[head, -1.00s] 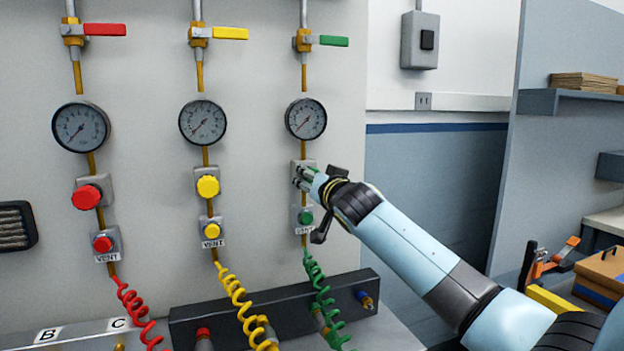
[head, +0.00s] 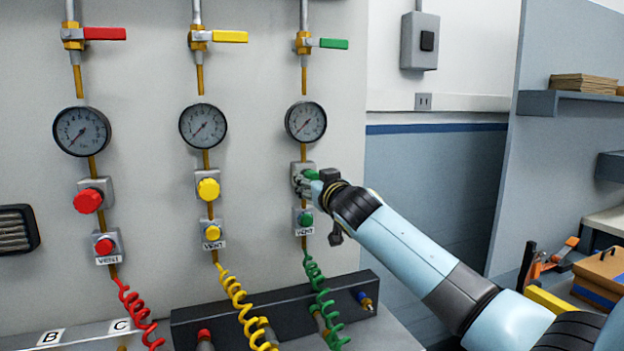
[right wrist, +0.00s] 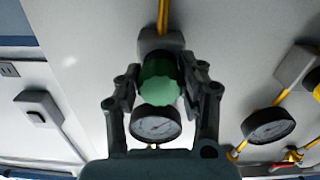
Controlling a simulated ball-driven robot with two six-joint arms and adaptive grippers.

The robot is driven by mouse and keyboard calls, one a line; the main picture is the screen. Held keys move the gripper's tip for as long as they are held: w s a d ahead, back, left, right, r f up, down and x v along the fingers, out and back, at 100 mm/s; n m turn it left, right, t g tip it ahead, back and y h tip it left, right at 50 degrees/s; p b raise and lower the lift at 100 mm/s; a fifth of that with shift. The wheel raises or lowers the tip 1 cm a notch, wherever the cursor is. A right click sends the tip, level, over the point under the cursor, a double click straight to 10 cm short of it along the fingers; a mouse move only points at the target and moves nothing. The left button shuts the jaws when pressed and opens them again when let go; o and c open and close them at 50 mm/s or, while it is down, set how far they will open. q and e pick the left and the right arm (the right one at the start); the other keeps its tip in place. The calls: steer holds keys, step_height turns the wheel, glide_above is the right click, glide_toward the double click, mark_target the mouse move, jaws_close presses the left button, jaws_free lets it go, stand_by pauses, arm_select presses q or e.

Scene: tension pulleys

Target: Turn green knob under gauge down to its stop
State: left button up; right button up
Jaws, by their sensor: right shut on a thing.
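The green knob (right wrist: 160,82) sits on a grey block on the panel, in line with the right-hand gauge (head: 305,121). In the head view the knob (head: 312,174) is mostly hidden by my right gripper (head: 305,180). In the right wrist view my right gripper (right wrist: 162,88) has one finger on each side of the knob and is shut on it. That same gauge (right wrist: 156,125) shows beyond the knob there. My left gripper is not in view.
A green vent button (head: 306,218) sits just below the gripper. Red (head: 87,200) and yellow (head: 208,188) knobs stand to the left under their own gauges. A green coiled hose (head: 318,285) hangs below. A green valve lever (head: 333,43) is above.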

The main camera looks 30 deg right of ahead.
steer(key=shift+r+n+p, duration=0.1)
steer(key=shift+n+p, duration=0.2)
steer(key=shift+n, duration=0.9)
steer(key=o, duration=1.2)
steer(key=shift+s, duration=0.3)
steer(key=v, duration=1.1)
steer(key=shift+s, duration=0.2)
